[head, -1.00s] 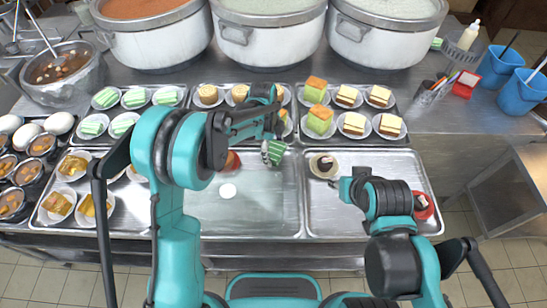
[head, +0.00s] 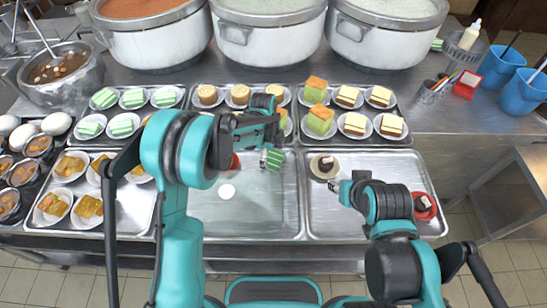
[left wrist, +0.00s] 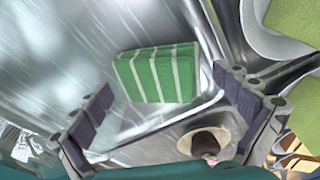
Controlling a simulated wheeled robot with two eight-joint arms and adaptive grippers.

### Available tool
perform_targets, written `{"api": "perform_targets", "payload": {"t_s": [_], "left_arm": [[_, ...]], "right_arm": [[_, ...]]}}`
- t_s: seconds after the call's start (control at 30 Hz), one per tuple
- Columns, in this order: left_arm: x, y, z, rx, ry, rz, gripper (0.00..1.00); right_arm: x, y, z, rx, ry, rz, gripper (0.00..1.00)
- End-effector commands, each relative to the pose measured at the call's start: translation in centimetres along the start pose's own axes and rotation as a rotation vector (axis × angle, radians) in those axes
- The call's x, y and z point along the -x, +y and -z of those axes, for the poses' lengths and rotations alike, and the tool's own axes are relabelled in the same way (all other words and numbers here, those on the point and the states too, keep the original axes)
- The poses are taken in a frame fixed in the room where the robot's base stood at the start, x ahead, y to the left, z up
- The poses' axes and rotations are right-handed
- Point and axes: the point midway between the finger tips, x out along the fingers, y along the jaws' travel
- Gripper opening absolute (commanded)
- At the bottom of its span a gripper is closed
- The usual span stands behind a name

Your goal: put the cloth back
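The green cloth with pale stripes (head: 272,160) is folded into a block at the far right of the middle metal tray (head: 258,210). In the left wrist view the cloth (left wrist: 157,73) lies near the tray's corner, between and beyond my left fingers. My left gripper (left wrist: 168,92) is open, with a gap on both sides of the cloth. In the head view my left gripper (head: 266,148) is just above the cloth and partly covers it. My right gripper (head: 338,185) is over the right tray, beside a small plate with a dark cake (head: 325,165); its finger opening is unclear.
Plated cakes fill the trays behind (head: 320,122), close to my left gripper. A red dish (head: 424,206) sits on the right tray. Large stockpots (head: 270,40) stand at the back. Much of the middle tray is bare.

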Motion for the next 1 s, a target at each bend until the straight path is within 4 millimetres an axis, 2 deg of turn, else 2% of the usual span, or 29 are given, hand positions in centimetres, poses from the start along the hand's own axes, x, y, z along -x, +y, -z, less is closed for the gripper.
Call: {"api": "perform_targets", "payload": {"t_s": [0.23,0.37,0.7,0.83,1.0], "left_arm": [[0.2,0.0,0.0,0.0,0.0,0.0,1.0],[1.4,0.0,0.1,0.0,0.0,0.0,1.0],[8.9,0.0,0.1,0.001,0.0,0.0,1.0],[11.1,0.0,0.1,0.001,0.0,0.0,1.0],[12.5,0.0,0.1,0.001,0.0,0.0,1.0]], "right_arm": [[0.1,0.0,0.1,0.0,0.0,0.0,0.4],[0.8,0.0,0.6,0.0,0.0,0.0,0.4],[2.8,0.0,2.0,0.0,0.0,0.0,0.4],[3.2,0.0,2.3,0.0,0.0,0.0,0.4],[3.5,0.0,2.5,0.0,0.0,0.0,0.4]]}}
